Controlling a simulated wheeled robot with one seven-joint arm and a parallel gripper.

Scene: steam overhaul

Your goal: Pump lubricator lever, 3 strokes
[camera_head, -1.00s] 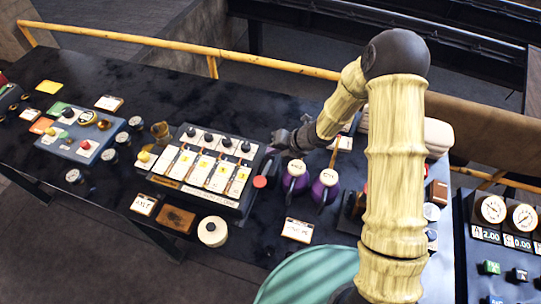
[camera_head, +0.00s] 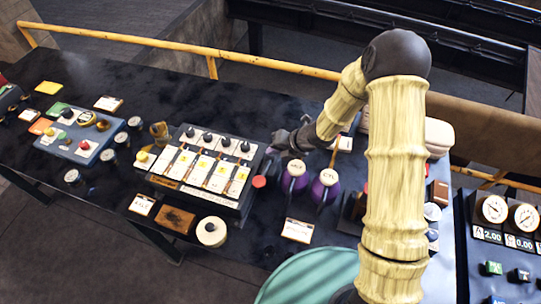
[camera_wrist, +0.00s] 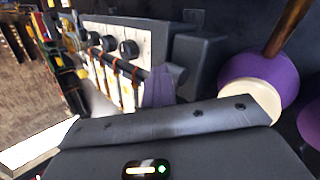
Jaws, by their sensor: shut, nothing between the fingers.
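The lubricator (camera_head: 196,205) is a dark box with a pale face, a row of black knobs and several white panels with yellow tags. It stands on the black bench, left of my arm. A red round knob (camera_head: 259,182) shows at its right front side, which looks like the lever's end. My gripper (camera_head: 274,143) is shut and empty, just right of the box's back right corner and behind the red knob. In the wrist view, the lubricator's knobbed face (camera_wrist: 118,45) fills the upper left. The red knob cannot be made out there.
Two purple oil cans (camera_head: 295,178) (camera_head: 325,187) stand close to the right of the lubricator, near my gripper. One looms at the right of the wrist view (camera_wrist: 262,78). A cream-topped round pot (camera_head: 211,231) stands in front. A yellow rail (camera_head: 150,42) runs behind the bench.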

